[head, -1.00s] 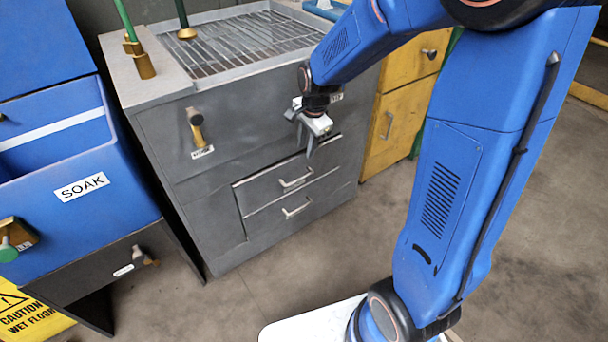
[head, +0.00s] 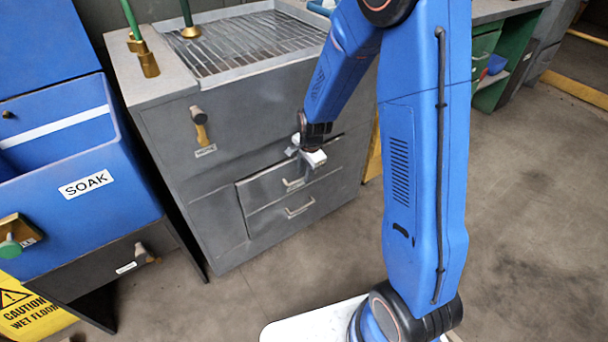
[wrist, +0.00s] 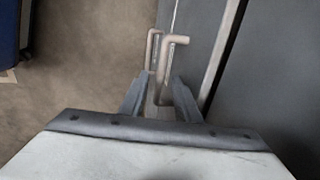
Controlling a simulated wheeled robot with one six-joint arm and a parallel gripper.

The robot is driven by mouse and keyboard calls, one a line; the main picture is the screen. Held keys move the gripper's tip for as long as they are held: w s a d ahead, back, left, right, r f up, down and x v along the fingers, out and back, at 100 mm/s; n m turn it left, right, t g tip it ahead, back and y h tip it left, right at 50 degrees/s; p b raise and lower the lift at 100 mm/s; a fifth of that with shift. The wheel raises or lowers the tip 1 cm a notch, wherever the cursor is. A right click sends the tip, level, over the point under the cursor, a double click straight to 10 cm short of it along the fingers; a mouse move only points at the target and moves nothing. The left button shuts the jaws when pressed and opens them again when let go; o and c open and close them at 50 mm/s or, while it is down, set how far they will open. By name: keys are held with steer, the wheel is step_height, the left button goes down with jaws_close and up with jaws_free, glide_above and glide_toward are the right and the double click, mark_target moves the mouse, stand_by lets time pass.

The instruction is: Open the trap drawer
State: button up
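The grey cabinet (head: 160,125) has two stacked drawers low on its front, and both look shut. The upper drawer has a metal bar handle (head: 292,184), and the lower drawer has a similar handle (head: 300,210). I can read no label naming the trap drawer. My gripper (head: 309,167) is in front of the upper drawer, close to its handle. In the wrist view the two fingers (wrist: 160,90) are apart, pointing at the upper handle (wrist: 173,42). The handle's near end lines up with the gap between them; I cannot tell whether they touch it.
A blue SOAK bin (head: 70,215) stands left of the cabinet. A knobbed valve (head: 199,120) sticks out of the cabinet front above the drawers. A wire grate (head: 245,40) tops the cabinet. A yellow caution sign (head: 25,305) is at lower left. The floor before the drawers is clear.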

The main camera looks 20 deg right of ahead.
steer(key=shift+w+f, duration=0.1)
steer(key=shift+f, duration=0.55)
jaws_close()
